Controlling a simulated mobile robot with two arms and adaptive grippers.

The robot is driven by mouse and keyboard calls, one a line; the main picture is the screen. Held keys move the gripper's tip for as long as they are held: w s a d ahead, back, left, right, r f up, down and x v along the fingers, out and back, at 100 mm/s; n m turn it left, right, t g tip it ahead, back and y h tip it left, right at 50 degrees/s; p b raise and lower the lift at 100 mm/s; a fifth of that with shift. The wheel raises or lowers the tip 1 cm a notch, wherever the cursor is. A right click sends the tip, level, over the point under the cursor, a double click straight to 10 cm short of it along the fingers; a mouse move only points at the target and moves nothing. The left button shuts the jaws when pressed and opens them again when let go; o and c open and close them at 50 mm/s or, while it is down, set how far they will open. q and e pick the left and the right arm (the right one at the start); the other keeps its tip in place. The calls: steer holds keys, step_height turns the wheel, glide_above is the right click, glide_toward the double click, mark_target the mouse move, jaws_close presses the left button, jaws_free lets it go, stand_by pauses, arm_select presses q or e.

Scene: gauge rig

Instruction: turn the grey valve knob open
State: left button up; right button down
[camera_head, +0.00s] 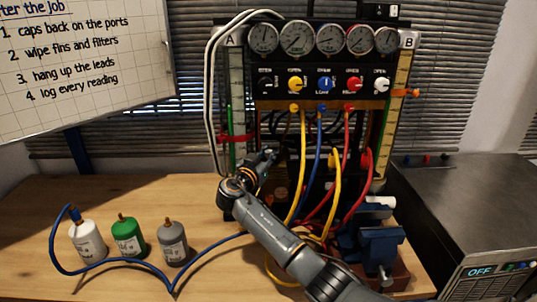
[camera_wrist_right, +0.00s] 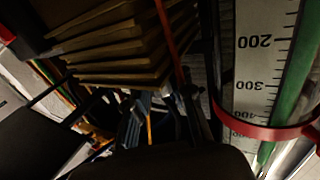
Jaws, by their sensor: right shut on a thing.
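My right gripper (camera_head: 266,158) is in front of the lower left part of the gauge rig, beside scale column A. In the right wrist view its dark fingers (camera_wrist_right: 165,112) are close together on something too dark to make out. I cannot tell whether that is the grey valve knob. On the rig's panel a whitish knob (camera_head: 382,85) stands at the right end of the row, well away from the gripper. To its left are red (camera_head: 353,84), blue (camera_head: 324,83), yellow (camera_head: 295,84) and black (camera_head: 265,85) knobs. My left gripper is out of view.
Yellow, blue and red hoses hang close to the right of my arm. A blue vise (camera_head: 375,245) stands at right. White, green and grey (camera_head: 172,243) bottles and a blue hose are at left. Brass fins (camera_wrist_right: 125,45) and a scale column (camera_wrist_right: 262,60) flank the gripper.

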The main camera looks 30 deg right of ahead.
steer(key=n+t+y, duration=0.1)
steer(key=n+t+y+b, duration=0.1)
steer(key=t, duration=0.1)
steer(key=shift+s+f, duration=0.1)
steer(key=shift+f, duration=0.15)
steer(key=shift+r+n+t+y, duration=0.1)
steer(key=shift+n+t+y, duration=0.8)
steer(key=shift+n+y, duration=0.25)
steer(key=c, duration=1.3)
jaws_free()
steer(key=shift+o, duration=0.8)
steer(key=shift+r, duration=0.1)
steer(key=v, duration=1.2)
